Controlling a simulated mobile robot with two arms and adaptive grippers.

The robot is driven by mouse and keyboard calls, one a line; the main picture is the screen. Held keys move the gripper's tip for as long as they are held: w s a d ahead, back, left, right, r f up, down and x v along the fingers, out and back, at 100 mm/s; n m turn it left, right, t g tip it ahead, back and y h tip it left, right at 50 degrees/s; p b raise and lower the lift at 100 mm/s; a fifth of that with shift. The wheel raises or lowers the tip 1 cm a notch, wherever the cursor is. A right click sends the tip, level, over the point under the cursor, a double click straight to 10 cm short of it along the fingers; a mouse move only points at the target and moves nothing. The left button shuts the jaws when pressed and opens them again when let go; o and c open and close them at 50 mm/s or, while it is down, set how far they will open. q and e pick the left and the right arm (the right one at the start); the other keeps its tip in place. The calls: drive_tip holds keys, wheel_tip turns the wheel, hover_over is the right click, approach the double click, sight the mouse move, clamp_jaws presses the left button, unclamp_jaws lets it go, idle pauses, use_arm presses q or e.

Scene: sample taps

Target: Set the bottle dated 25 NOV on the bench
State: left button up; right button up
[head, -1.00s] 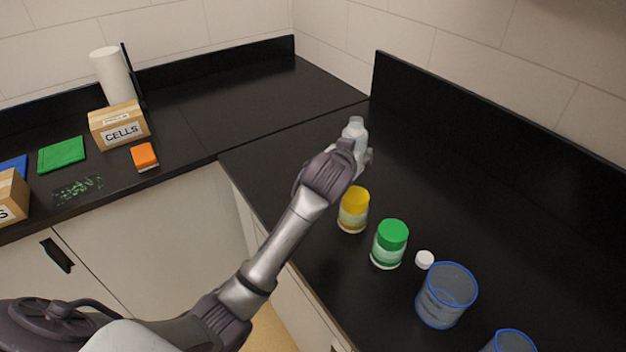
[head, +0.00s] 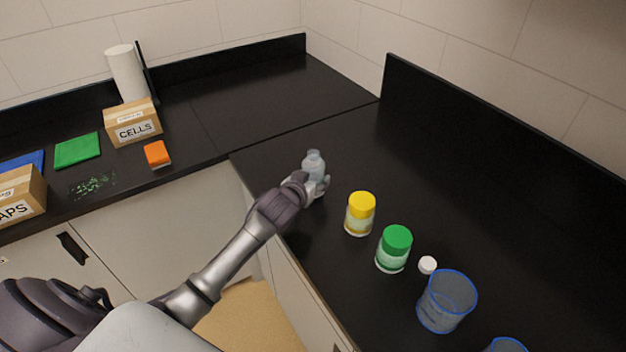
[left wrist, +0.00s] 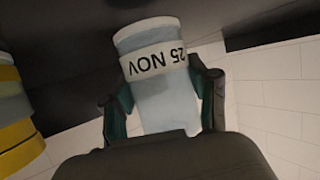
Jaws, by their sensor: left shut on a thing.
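The bottle dated 25 NOV (left wrist: 165,85) is clear and pale, with a white label band that reads upside down in the left wrist view. My left gripper (left wrist: 165,105) is shut on it, with one finger on each side. In the head view the bottle (head: 313,163) stands upright in my left gripper (head: 312,188), over the black bench (head: 335,285) near its front edge. I cannot tell whether its base touches the bench. My right gripper is not in view.
A yellow-capped jar (head: 360,214), a green-capped jar (head: 394,249), a white cap (head: 427,265) and blue-rimmed beakers (head: 446,301) stand in a row to the right. Boxes (head: 132,122), an orange item (head: 157,153) and a paper roll (head: 126,73) are on the left counter.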

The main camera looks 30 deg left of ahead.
use_arm(q)
drive_tip(key=shift+w+f, duration=0.1)
drive_tip(key=shift+f, duration=0.6)
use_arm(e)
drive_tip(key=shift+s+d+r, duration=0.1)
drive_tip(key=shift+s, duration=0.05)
use_arm(q)
drive_tip(key=o, duration=1.5)
drive_tip(key=shift+f, duration=0.15)
drive_tip(key=shift+c, duration=0.2)
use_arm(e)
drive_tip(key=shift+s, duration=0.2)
